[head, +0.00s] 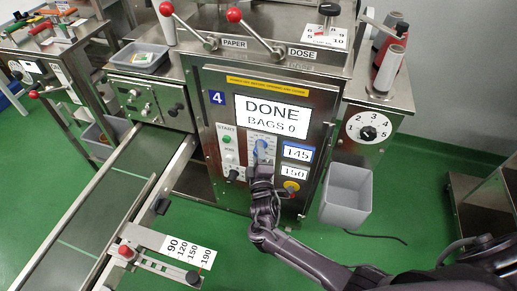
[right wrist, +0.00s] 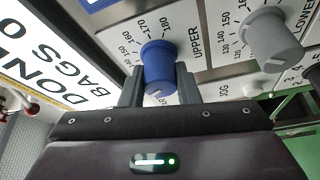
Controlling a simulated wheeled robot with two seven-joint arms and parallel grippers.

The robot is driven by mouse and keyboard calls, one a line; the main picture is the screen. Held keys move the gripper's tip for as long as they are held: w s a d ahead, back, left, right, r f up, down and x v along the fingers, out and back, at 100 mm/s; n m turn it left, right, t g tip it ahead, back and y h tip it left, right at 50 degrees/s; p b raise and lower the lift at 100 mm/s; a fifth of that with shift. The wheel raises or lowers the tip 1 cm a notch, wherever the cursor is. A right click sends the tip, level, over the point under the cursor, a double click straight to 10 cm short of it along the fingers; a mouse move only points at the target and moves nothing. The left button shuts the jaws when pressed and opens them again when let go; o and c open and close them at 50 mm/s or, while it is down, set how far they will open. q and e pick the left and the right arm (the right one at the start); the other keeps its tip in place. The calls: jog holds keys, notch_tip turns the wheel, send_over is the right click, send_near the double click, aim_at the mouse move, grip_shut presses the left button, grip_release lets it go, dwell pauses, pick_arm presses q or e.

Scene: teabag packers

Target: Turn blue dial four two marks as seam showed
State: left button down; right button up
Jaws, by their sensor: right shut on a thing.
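The blue dial (head: 261,146) sits on the panel of the machine marked 4 (head: 217,97). In the right wrist view the blue dial (right wrist: 158,62) stands beside a printed scale with 160, 170 and 180, labelled UPPER. My right gripper (head: 262,163) reaches the panel from below and is shut on the blue dial, one finger on each side. The fingers also show in the right wrist view (right wrist: 160,88). The screen (head: 271,115) reads DONE, BAGS 0. Two small displays read 145 (head: 297,154) and 150 (head: 293,173). My left gripper is not in view.
A grey dial (right wrist: 270,38) labelled LOWER is close beside the blue one. A green START button (head: 227,139), a black knob (head: 232,175) and a yellow-ringed button (head: 291,187) are near my gripper. A grey bin (head: 346,196) hangs at the right; a conveyor (head: 85,215) runs at the left.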

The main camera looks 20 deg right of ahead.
dwell(0.4)
jog(key=o, duration=1)
jog(key=v, duration=0.7)
jog(key=shift+s+a, duration=0.2)
jog(key=shift+s, duration=0.2)
jog(key=shift+f, duration=0.1)
